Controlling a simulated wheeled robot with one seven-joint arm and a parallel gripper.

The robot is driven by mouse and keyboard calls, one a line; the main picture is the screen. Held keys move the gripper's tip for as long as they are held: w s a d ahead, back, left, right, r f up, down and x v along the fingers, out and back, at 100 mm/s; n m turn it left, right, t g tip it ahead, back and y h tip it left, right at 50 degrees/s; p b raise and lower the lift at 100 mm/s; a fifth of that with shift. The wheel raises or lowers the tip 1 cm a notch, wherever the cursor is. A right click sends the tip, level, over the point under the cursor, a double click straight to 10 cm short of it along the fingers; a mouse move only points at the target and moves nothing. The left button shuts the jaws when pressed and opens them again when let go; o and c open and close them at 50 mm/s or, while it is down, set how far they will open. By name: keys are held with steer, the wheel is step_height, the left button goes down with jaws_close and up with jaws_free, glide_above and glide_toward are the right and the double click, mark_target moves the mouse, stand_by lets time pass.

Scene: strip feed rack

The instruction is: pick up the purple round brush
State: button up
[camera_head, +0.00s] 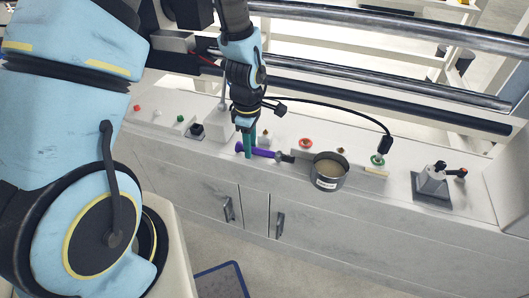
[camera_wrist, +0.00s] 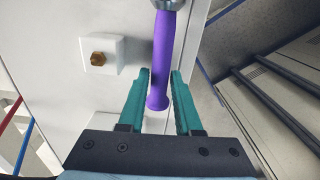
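The purple round brush (camera_head: 262,152) lies on the white counter near its front edge, its handle end pointing left and its dark head pointing right. In the wrist view its purple handle (camera_wrist: 161,62) runs down from the top, where a metal ferrule shows; the bristles are out of that view. My gripper (camera_head: 247,152) is at the handle's left end. In the wrist view my gripper (camera_wrist: 160,82) is open, with one teal finger on each side of the handle end. Small gaps show between the fingers and the handle.
A grey metal pot (camera_head: 328,172) with a label stands right of the brush. A brass nut on a white block (camera_wrist: 98,58) sits left of the handle. A black cable runs to a plug (camera_head: 385,143). Buttons and a lever device (camera_head: 433,180) line the counter; metal rails cross behind.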

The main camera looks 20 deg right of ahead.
jaws_close()
steer(key=shift+r, duration=0.15)
step_height(320, 180, up, 10)
steer(key=shift+b, duration=0.45)
stand_by(0.3)
steer(key=shift+c, duration=0.6)
jaws_free()
jaws_close()
